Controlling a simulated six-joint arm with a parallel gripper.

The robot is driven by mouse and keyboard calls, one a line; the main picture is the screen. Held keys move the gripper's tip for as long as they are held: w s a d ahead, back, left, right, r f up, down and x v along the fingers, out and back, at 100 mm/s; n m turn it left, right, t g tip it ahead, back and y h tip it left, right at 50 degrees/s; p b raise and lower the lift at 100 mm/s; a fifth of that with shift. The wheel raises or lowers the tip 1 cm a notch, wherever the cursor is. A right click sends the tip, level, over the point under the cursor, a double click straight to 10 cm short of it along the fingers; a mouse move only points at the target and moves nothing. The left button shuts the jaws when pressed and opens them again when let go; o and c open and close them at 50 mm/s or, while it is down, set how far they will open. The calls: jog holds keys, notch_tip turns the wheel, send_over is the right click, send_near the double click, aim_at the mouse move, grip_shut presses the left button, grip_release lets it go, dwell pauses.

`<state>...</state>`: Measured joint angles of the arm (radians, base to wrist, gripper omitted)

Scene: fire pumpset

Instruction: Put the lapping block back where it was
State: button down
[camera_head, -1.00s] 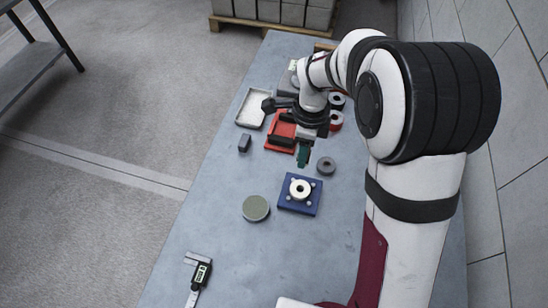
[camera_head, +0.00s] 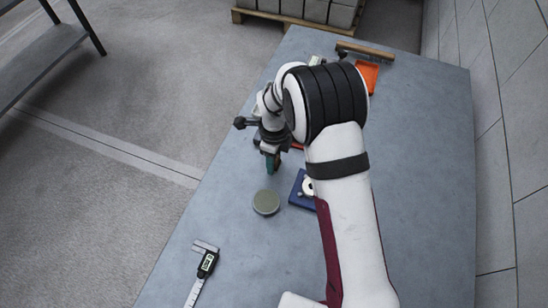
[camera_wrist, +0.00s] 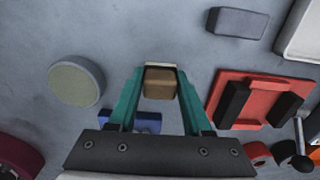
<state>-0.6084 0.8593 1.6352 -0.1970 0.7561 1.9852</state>
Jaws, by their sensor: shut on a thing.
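My gripper (camera_head: 271,164) is above the table, beyond the round disc in the head view. In the wrist view its two teal fingers are shut on a small brown block (camera_wrist: 159,83) with a pale edge. By its shape I take this for the lapping block. The arm hides the block in the head view. The wrist view shows bare grey table around the fingertips.
A round grey-green disc (camera_head: 266,202) lies near the gripper. A blue plate (camera_head: 300,192) is partly behind my arm. The wrist view shows a red fixture (camera_wrist: 262,87) and a grey block (camera_wrist: 237,22) at right. A caliper (camera_head: 204,267) lies at the near left.

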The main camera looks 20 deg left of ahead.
jog(key=shift+c, duration=1.7)
grip_release()
notch_tip(320, 180, up, 12)
jog(key=s+d+r+n, duration=0.45)
jog(key=d+r, duration=0.35)
jog(key=d, duration=0.4)
jog(key=s+d+n+y, duration=0.1)
jog(key=s+d+n, duration=0.3)
jog(key=s, duration=0.5)
jog(key=s+d+r+n, duration=0.1)
jog(key=s+d+n, duration=0.3)
jog(key=s, duration=0.5)
jog(key=shift+s+d+r+y, duration=0.25)
jog(key=shift+s+d+y, duration=0.15)
jog(key=shift+d, duration=0.45)
